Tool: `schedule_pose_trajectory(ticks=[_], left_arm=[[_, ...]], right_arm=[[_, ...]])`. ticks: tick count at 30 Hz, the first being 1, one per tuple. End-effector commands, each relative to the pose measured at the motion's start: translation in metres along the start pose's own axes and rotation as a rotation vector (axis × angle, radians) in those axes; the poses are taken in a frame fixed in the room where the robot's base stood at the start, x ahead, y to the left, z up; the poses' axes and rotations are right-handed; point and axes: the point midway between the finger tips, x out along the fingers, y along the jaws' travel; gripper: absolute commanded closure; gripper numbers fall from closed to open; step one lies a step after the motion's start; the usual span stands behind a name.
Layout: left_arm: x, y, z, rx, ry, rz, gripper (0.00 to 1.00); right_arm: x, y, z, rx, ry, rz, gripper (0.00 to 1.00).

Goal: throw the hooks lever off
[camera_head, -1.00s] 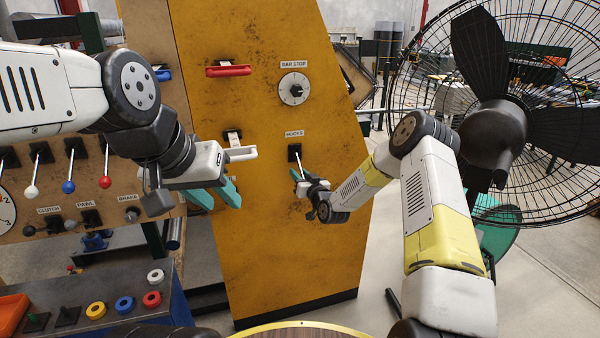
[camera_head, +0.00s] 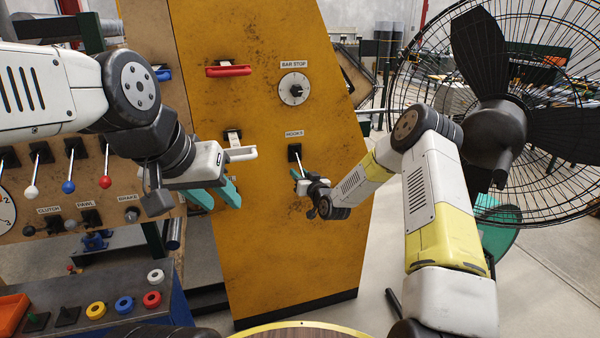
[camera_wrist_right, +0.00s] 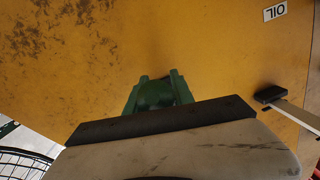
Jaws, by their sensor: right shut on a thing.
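The hooks lever (camera_head: 299,162) is on the yellow machine panel below a HOOKS label (camera_head: 294,134). It has a dark base plate and a thin pale rod that slants down. My right gripper (camera_head: 298,175) is shut on the lower end of the rod and hides the lever's tip. My left gripper (camera_head: 215,194) is open and empty, with teal fingers, in front of the panel to the left of the lever.
A BAR STOP dial (camera_head: 294,89) and a red handle (camera_head: 228,71) are higher on the panel. A large caged fan (camera_head: 497,130) stands close on the right. Several ball-topped levers are at left. An upside-down OIL label (camera_wrist_right: 275,11) shows in the wrist view.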

Motion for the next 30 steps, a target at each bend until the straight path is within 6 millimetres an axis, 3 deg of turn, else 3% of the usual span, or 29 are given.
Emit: schedule_pose_trajectory(ticks=[30], left_arm=[[0.000, 0.000, 0.000, 0.000, 0.000, 0.000, 0.64]], right_arm=[[-0.022, -0.012, -0.056, 0.097, -0.854, 0.139, 1.00]])
